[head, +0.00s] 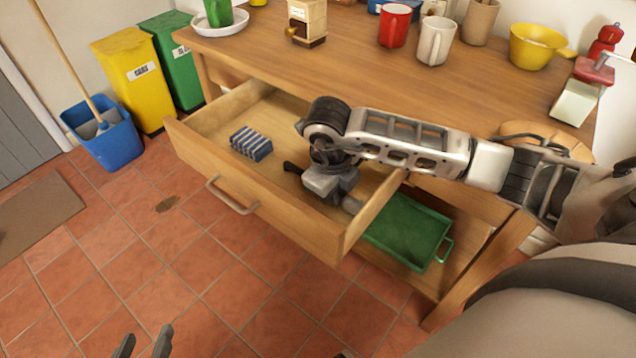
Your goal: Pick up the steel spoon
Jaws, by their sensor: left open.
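The wooden drawer (198,146) of the table is pulled open. I cannot make out a steel spoon; my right arm and gripper hide part of the drawer's inside. My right gripper (318,183) is down in the right half of the drawer. One dark finger shows at its left side, and its jaw opening and anything between the fingers cannot be seen. My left gripper (144,346) is open and empty, low over the tiled floor at the bottom edge, well away from the drawer.
A blue-and-white striped block (251,144) lies in the drawer, left of my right gripper. A green tray (408,229) sits on the shelf below. Mugs, a yellow pot (536,47) and a grinder (306,20) stand on the tabletop (370,75). Floor in front is clear.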

